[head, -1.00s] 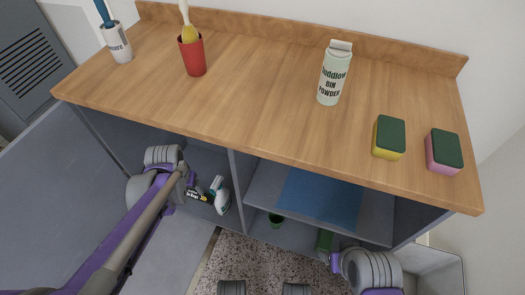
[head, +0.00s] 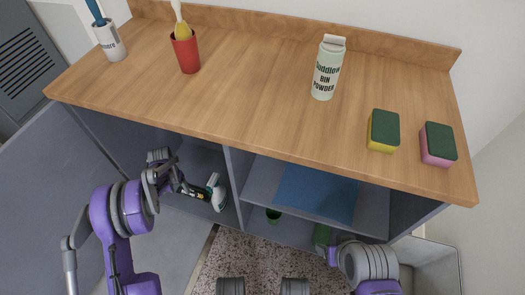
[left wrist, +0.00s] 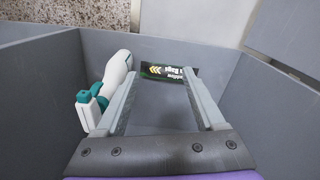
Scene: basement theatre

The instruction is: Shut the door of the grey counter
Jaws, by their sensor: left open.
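The grey counter (head: 232,190) has a wooden top and stands in front of me with its left and right compartments showing. Its grey door (head: 45,185) stands wide open at the left in the head view. My left gripper (head: 180,188) is open at the left compartment, to the right of the door and apart from it. In the left wrist view the open jaws (left wrist: 165,88) point into the compartment, with nothing clearly held. My right arm is low at the right, by the right compartment; its gripper (head: 330,252) shows too little to tell its jaws.
A powder bottle (head: 327,70), red cup (head: 186,52) and sponges (head: 383,130) stand on top.

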